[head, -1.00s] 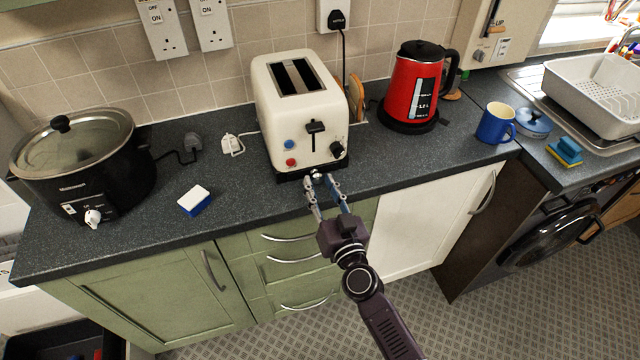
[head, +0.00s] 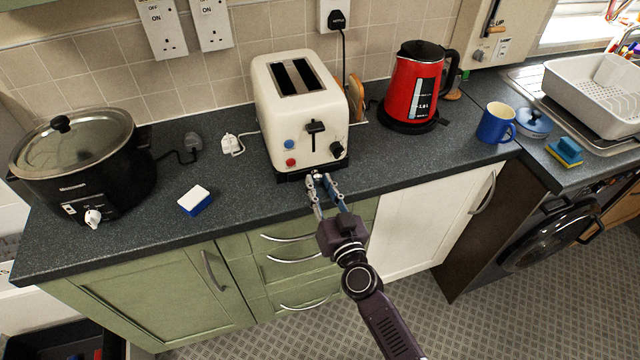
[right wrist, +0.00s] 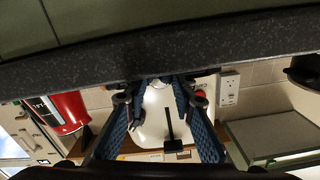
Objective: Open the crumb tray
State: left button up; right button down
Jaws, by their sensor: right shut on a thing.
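The cream toaster (head: 298,115) stands on the dark worktop, its front with lever, knob and blue and red buttons facing me. At the foot of its front is a dark strip, the crumb tray (head: 290,178), with a small pale knob at its middle. My right gripper (head: 322,183) is shut on the crumb tray at this knob, its fingers hiding part of it. In the right wrist view the toaster (right wrist: 155,125) appears upside down between the two blue fingers (right wrist: 157,85). I see no clear gap between tray and toaster. My left gripper is not in view.
A red kettle (head: 413,88) stands to the right, with a blue mug (head: 494,124) beyond it. A black slow cooker (head: 85,165) and a blue-and-white sponge (head: 194,200) are on the left. The worktop's front edge lies below my gripper.

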jog(key=p+v, duration=0.3)
jog(key=v, duration=1.7)
jog(key=shift+p, duration=0.35)
jog(key=shift+s+r, duration=0.1)
jog(key=c, duration=1.9)
grip_release()
jog(key=v, duration=1.2)
